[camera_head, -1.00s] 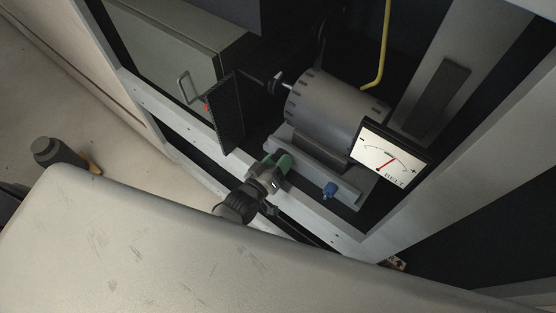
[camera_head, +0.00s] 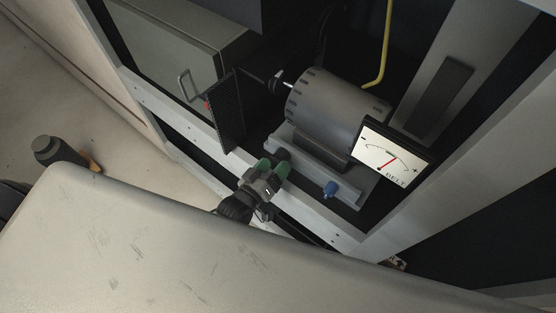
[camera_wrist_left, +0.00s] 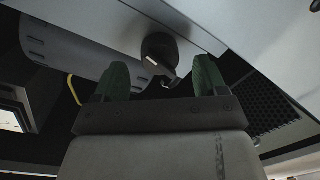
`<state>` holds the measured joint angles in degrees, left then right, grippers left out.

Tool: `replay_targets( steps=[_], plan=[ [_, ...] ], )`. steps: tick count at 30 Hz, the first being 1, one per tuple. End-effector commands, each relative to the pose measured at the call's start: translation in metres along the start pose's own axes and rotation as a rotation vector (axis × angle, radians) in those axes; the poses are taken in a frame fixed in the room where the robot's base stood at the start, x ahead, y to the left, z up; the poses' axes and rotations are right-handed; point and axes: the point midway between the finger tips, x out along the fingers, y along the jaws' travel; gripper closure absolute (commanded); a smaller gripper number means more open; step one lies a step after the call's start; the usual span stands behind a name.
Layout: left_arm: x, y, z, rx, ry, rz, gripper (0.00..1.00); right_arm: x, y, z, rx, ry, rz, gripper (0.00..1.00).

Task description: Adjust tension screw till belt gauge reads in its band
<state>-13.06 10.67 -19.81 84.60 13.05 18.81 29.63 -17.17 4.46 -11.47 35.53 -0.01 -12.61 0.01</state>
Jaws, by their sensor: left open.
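The belt gauge (camera_head: 394,152) is a white dial in a black frame, at the right of the head view. Its red needle leans to the upper right, between the minus and plus marks; I cannot tell exactly where it stands against the band. My left gripper (camera_head: 274,165), with green fingertips, is open at the near edge of the motor's base. A dark round knob (camera_head: 283,154), perhaps the tension screw, is at its fingertips. In the left wrist view the knob (camera_wrist_left: 160,48) shows between and beyond the spread green fingers, which do not grip it. My right gripper is out of view.
A grey motor (camera_head: 330,105) sits on a light base (camera_head: 310,170) inside the rack. A blue knob (camera_head: 330,189) is at the base's near right. A black mesh guard (camera_head: 228,115) stands left of the gripper, and a yellow cable (camera_head: 383,50) hangs behind.

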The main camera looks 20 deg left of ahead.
Motion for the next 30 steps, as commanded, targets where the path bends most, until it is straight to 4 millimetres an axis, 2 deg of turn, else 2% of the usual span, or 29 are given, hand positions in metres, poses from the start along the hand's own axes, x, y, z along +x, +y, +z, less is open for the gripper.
replay_targets(
  steps=[1, 6, 12, 18, 30],
  plan=[
    [-0.013, -0.002, 0.002, 0.000, -0.003, -0.002, 0.28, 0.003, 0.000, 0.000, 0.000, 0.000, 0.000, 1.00],
    [-0.048, -0.002, 0.003, 0.000, -0.004, -0.002, 0.28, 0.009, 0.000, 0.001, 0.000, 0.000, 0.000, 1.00],
    [-0.074, -0.001, 0.001, 0.002, -0.001, 0.000, 0.28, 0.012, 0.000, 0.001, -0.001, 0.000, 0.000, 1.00],
    [-0.082, 0.000, 0.000, 0.001, 0.000, 0.000, 0.28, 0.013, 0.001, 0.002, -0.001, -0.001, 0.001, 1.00],
    [-0.082, 0.000, 0.000, 0.001, 0.000, 0.000, 0.28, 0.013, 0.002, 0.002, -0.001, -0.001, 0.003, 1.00]
  ],
)
